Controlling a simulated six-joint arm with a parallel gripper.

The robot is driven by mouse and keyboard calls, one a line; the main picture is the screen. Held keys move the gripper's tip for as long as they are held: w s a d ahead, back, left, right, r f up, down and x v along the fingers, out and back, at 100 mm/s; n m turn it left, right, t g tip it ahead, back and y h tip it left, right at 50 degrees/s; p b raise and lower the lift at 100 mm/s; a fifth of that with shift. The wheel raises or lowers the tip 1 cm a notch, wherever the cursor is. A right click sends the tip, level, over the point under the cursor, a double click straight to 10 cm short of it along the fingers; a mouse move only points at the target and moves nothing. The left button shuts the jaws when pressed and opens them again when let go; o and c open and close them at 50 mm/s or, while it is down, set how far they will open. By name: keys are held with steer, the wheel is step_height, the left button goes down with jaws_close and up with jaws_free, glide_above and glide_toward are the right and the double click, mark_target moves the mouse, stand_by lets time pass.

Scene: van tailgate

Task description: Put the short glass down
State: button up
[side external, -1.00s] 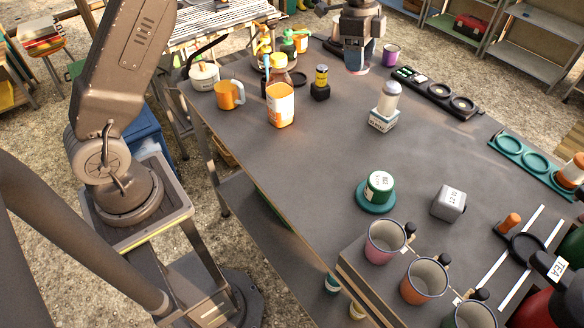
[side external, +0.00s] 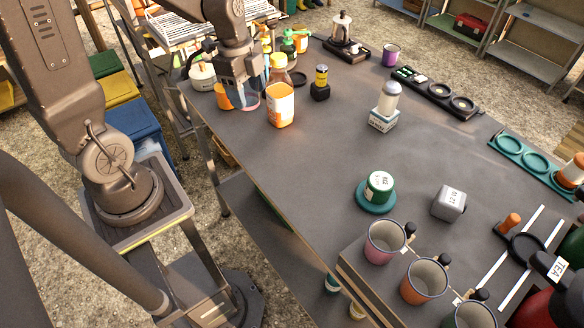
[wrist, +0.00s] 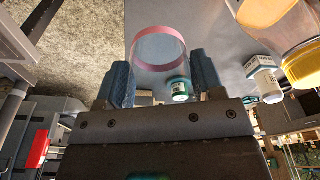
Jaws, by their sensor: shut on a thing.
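My gripper (side external: 243,88) is over the left side of the grey table, fingers pointing down. It is shut on a short clear glass with a pink band (side external: 248,100). In the wrist view the short glass (wrist: 158,48) sits between my two blue fingers (wrist: 160,82). The side view does not clearly show whether the glass touches the table. An orange mug (side external: 221,97) is directly beside it on the left, partly hidden by my gripper.
An orange-and-white jar (side external: 280,105) stands close on the right. A white lidded pot (side external: 202,76) is behind on the left. A black container with a yellow label (side external: 320,84) is farther right. The table's left edge is near. The table's middle (side external: 320,140) is clear.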

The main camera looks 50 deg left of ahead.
mark_target(250, 103)
step_height(250, 103, down, 3)
steer(key=shift+d+f, duration=0.15)
steer(key=w+d+f, duration=0.1)
steer(key=d+f, duration=0.1)
steer(key=d, duration=0.1)
steer(key=w+d+f, duration=0.1)
steer(key=d+f, duration=0.2)
steer(key=d, duration=0.1)
steer(key=w+d+f, duration=0.1)
steer(key=d+f, duration=0.1)
steer(key=d, duration=0.1)
steer(key=shift+w+d+f, duration=0.15)
steer(key=shift+w+d, duration=0.25)
steer(key=shift+f, duration=1.85)
steer(key=shift+f, duration=0.1)
steer(key=o, duration=0.9)
